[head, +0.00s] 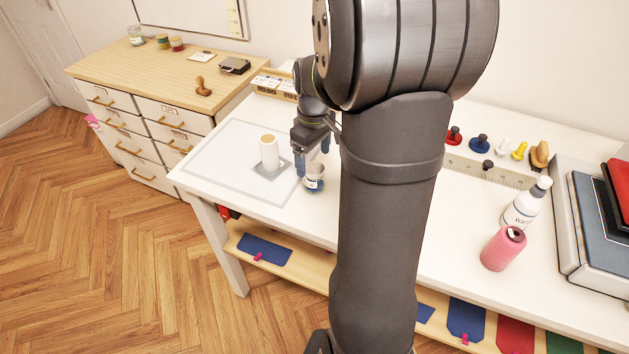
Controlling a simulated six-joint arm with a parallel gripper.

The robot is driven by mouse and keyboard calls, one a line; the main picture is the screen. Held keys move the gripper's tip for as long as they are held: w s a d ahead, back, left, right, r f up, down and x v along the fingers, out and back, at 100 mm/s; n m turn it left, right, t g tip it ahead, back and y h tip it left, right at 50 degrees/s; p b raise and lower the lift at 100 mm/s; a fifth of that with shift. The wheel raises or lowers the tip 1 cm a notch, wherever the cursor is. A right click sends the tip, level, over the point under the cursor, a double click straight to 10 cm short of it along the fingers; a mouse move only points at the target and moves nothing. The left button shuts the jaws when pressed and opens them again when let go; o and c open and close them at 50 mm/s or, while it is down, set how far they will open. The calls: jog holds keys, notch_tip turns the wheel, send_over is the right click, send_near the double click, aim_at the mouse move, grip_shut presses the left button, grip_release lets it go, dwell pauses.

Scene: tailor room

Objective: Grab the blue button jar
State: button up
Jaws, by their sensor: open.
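The blue button jar (314,184) is a small clear jar with a pale label and blue contents. It stands upright on the white table (225,208), near the front edge, just right of a pale mat (225,165). My gripper (312,162) is open and points down, just behind and above the jar in the picture. One finger overlaps the jar's upper left edge in view; I cannot tell whether it touches. No object shows between the fingers. My arm hides the middle of the table.
A white cylinder (269,153) stands on a small grey square left of the gripper. A long box (275,86) lies behind.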

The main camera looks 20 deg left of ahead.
aim_at(315, 168)
jog(key=shift+w+f, duration=0.15)
jog(key=shift+f, duration=3.25)
jog(key=c, duration=1.1)
jog(key=shift+r, duration=0.1)
jog(key=shift+c, duration=0.2)
